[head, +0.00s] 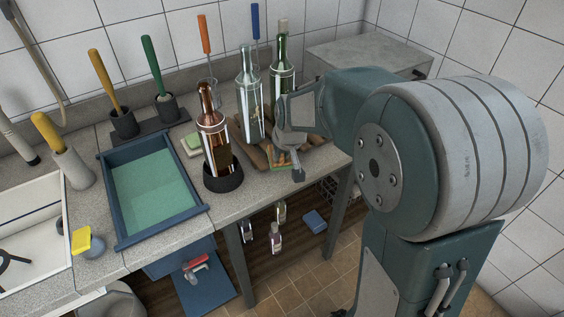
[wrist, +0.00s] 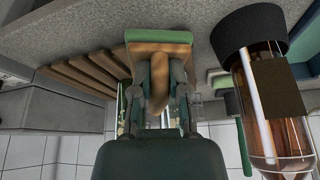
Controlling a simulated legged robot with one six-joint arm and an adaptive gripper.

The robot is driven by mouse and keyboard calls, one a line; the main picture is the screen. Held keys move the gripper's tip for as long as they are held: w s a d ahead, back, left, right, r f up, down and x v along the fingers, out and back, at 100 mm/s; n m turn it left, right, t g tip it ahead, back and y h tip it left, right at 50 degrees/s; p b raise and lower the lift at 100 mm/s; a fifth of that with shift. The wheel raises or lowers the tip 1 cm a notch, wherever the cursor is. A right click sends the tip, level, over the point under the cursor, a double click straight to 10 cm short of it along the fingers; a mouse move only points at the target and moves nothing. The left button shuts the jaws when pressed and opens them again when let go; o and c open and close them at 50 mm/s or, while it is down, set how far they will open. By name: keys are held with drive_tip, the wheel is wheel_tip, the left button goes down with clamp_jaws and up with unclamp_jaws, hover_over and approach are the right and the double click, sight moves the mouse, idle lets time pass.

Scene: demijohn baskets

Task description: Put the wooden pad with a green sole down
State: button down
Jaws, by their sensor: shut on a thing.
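The wooden pad with a green sole shows in the wrist view as a wooden block with a handle (wrist: 160,47) and a flat green sole (wrist: 160,35). My gripper (wrist: 160,88) is shut on its wooden handle, one finger on each side. The wrist picture is upside down, so the sole faces down toward the grey countertop. In the head view my gripper (head: 290,160) is over the front right of the counter, and the pad (head: 278,160) is mostly hidden behind it. I cannot tell whether the sole touches the counter.
A wooden slatted rack (wrist: 85,75) lies close beside the pad. A brown bottle (head: 213,135) stands in a black ring (head: 223,179) left of my gripper; clear and green bottles (head: 283,70) stand behind. A blue-rimmed tray (head: 112,192) is farther left. The counter's front edge is close.

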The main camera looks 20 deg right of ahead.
sight(283, 163)
drive_tip(key=shift+w+a+f, duration=0.15)
drive_tip(key=shift+w+f, duration=0.1)
drive_tip(key=shift+f, duration=0.1)
wheel_tip(283, 163, down, 2)
drive_tip(key=shift+f, duration=0.25)
drive_tip(key=shift+d+f, duration=0.25)
drive_tip(key=shift+f, duration=0.05)
drive_tip(key=shift+d, duration=0.2)
drive_tip(key=shift+a+f, duration=0.3)
drive_tip(key=shift+f, duration=0.25)
drive_tip(key=c, duration=0.6)
unclamp_jaws()
drive_tip(key=shift+d, duration=0.2)
drive_tip(key=shift+c, duration=0.2)
drive_tip(key=shift+a+r, duration=0.1)
